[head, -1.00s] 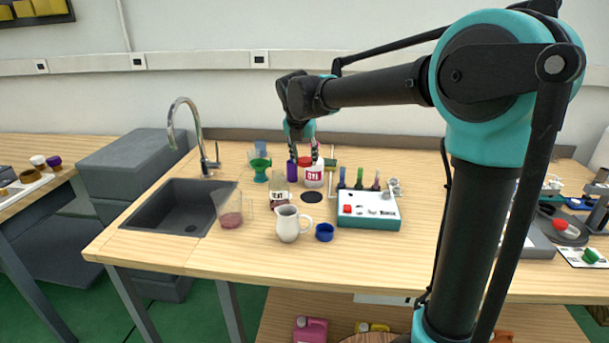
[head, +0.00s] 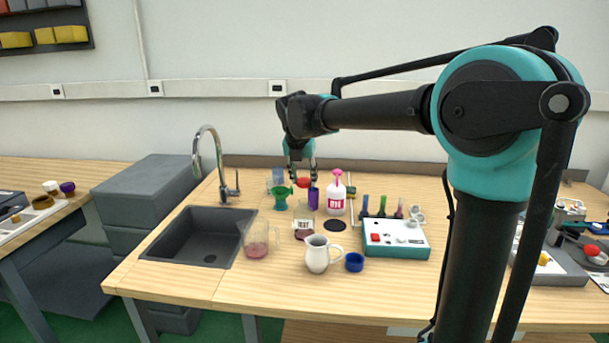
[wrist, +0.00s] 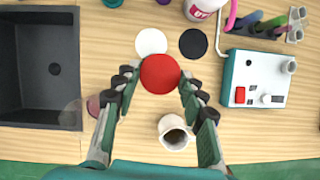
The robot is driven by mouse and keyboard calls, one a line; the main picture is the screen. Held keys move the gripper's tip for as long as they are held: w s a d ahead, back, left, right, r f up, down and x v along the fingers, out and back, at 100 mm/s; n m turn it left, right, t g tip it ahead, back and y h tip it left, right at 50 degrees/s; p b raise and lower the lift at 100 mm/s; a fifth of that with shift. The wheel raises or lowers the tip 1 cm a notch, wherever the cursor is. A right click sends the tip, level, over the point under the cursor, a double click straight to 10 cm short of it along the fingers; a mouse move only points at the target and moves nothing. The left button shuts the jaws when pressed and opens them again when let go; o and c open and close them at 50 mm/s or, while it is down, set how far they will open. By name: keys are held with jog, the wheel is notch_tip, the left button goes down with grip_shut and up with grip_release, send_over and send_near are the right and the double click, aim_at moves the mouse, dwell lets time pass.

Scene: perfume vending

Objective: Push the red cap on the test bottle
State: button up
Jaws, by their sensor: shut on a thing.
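My gripper (wrist: 160,80) is shut on the red cap (wrist: 160,73), held between its fingertips. In the head view the red cap (head: 303,182) hangs in the air under my gripper (head: 303,178), above the table. The test bottle (head: 304,227), clear with a white label and reddish liquid at its bottom, stands on the table below the cap. In the head view a clear gap shows between cap and bottle. In the wrist view I cannot make out the bottle; the cap appears to hide it.
A white jug (head: 317,257) and a beaker (head: 256,245) stand close to the bottle. A purple item (head: 313,198), a white pump bottle (head: 336,204) and a green funnel (head: 281,197) stand behind. A device (head: 397,238) is right, a sink (head: 200,235) left.

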jog(key=shift+f, duration=2.5)
jog(key=shift+f, duration=0.2)
jog(key=o, duration=1.3)
jog(key=shift+r, duration=0.15)
jog(key=shift+r, duration=3.4)
jog(key=shift+c, duration=0.2)
grip_shut()
